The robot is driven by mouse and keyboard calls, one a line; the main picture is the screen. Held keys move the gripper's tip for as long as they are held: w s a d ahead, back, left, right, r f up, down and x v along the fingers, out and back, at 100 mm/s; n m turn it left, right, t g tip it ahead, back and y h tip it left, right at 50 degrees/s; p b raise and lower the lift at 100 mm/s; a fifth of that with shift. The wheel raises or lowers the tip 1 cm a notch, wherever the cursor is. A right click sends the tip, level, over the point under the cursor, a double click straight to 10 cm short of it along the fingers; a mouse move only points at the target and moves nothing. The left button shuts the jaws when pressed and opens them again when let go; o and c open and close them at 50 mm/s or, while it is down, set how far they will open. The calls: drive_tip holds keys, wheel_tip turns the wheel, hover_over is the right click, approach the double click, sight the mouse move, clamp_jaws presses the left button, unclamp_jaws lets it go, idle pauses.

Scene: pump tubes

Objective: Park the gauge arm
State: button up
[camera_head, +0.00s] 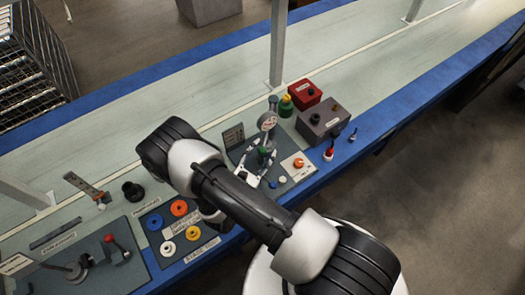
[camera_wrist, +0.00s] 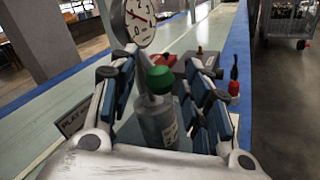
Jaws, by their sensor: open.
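The round white gauge dial (camera_head: 267,121) stands above the dark plate on the bench, beside a grey post. It also shows in the wrist view (camera_wrist: 139,20), at the top left, beyond my left finger. A green knob (camera_wrist: 159,80) sits on top of a grey cylinder (camera_wrist: 158,124) with a label. My gripper (camera_wrist: 160,74) is open, with one finger on each side of the knob and cylinder. I cannot tell whether either finger touches them. In the head view the green knob (camera_head: 264,153) shows by my gripper (camera_head: 259,166). The gauge's mounting is partly hidden.
An orange knob on a white plate (camera_head: 298,164) is close to the gripper. Coloured rings (camera_head: 179,208) lie on a panel to the left.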

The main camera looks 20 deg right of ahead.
drive_tip(key=shift+w+d, duration=0.35)
drive_tip(key=shift+d, duration=0.05)
clamp_jaws()
idle(0.4)
